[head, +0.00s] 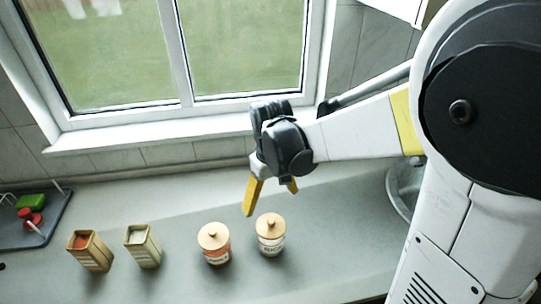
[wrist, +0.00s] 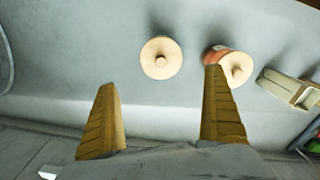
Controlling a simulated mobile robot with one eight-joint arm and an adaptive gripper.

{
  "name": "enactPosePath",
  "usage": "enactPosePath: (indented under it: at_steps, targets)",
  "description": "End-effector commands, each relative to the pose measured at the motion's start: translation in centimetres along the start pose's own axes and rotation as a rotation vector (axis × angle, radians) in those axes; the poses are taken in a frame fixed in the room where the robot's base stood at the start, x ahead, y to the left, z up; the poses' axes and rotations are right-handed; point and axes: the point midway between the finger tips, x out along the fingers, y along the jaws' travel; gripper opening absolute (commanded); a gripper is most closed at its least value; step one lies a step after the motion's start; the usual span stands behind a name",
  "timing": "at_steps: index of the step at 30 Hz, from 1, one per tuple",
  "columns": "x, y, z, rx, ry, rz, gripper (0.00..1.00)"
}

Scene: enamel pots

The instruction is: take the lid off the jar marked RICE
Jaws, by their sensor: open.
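Two jars with round wooden knobbed lids stand on the counter: a pale jar (head: 270,245) and, to its left, a red-orange jar (head: 216,256). Both carry labels too small to read surely, so I cannot tell which says RICE. Both lids are on. My gripper (head: 270,201) is open and empty, above and behind the pale jar. In the wrist view my gripper (wrist: 160,80) has its yellow fingers wide apart, with the pale jar's lid (wrist: 161,59) just beyond the gap. The right finger partly covers the red-orange jar's lid (wrist: 238,69).
Two square tins, one with a red top (head: 90,251) and one with a pale top (head: 143,246), stand left of the jars. A dark tray (head: 30,233) with red and green items lies far left. The window wall (head: 180,154) is behind. Counter right of the jars is clear.

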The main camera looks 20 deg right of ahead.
Motion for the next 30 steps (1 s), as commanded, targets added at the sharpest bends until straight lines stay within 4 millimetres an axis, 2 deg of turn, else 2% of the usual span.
enactPosePath:
  at_steps: [9,14,21,25,30]
  targets:
    - [4.9,0.0,0.0,-0.003,-0.009,-0.002,1.0]
    - [6.1,0.0,0.0,-0.003,-0.008,-0.002,1.0]
    - [9.7,0.1,0.3,-0.003,-0.008,-0.001,1.0]
    - [10.8,0.1,0.4,-0.003,-0.007,-0.001,1.0]
    - [10.9,0.1,0.4,-0.003,-0.007,-0.001,1.0]
